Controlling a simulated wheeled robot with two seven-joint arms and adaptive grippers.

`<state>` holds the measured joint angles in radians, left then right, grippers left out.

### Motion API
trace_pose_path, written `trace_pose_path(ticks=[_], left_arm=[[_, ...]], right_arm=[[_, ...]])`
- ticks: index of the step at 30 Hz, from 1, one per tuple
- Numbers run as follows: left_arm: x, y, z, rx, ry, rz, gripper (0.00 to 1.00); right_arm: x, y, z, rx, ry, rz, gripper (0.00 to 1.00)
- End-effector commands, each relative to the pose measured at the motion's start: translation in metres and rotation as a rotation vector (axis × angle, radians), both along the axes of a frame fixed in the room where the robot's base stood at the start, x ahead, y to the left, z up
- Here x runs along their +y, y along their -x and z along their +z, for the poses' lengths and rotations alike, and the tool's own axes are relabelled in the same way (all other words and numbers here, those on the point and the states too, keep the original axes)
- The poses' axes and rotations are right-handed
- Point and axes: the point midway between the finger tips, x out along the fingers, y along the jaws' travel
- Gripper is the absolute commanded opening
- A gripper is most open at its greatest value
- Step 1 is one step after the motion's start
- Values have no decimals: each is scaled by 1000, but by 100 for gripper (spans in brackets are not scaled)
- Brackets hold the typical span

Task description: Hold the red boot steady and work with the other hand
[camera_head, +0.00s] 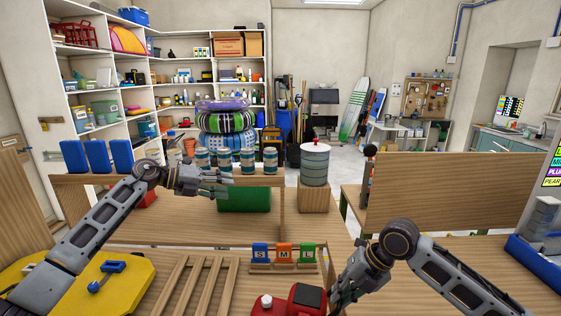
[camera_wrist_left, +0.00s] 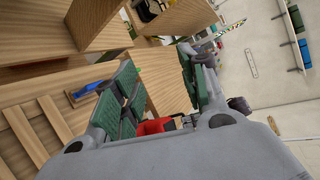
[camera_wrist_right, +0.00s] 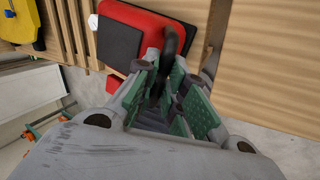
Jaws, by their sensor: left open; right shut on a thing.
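The red boot (camera_head: 283,306) is at the bottom middle of the head view, with a dark pad and a white knob on top. In the right wrist view the red boot (camera_wrist_right: 160,25) shows its dark pad beside a dark curved bar. My right gripper (camera_head: 338,294) is at its right side. In its own view the right gripper (camera_wrist_right: 166,76) is closed around the dark bar, which seems part of the boot. The boot's lower part is cut off in the head view. My left gripper (camera_head: 222,184) is open and empty above the middle bench, well away from the boot.
Several jars (camera_head: 225,160) stand on a shelf behind my left gripper. A drum (camera_head: 315,164) stands on a wooden block. Blue, orange and green blocks marked S, M, L (camera_head: 284,254) stand behind the boot. A slatted rack (camera_head: 200,285) and yellow board (camera_head: 125,275) lie left.

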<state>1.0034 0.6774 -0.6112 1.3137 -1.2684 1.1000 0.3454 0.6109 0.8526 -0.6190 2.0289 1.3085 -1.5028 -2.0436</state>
Motion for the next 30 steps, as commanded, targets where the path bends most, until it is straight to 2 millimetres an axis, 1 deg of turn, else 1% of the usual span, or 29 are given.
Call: trace_pose_path(ticks=[1, 6, 11, 15, 21, 24, 30], left_arm=[[-13, 6, -7, 2, -38, -32, 43], [-50, 27, -36, 11, -173, -135, 43], [-81, 50, -64, 18, -311, -239, 43], [-104, 73, -91, 21, -449, -335, 43], [-130, 108, -129, 19, -674, -478, 43], [-139, 125, -147, 16, -792, -547, 43], [-147, 155, -175, 2, -1024, -665, 43]], right_arm=[[0, 0, 0, -1, -1, 0, 0], [0, 0, 0, -1, -1, 0, 0], [0, 0, 0, -1, 0, 0, 0], [0, 0, 0, -1, 0, 0, 0], [0, 0, 0, -1, 0, 0, 0], [0, 0, 0, -1, 0, 0, 0], [0, 0, 0, -1, 0, 0, 0]])
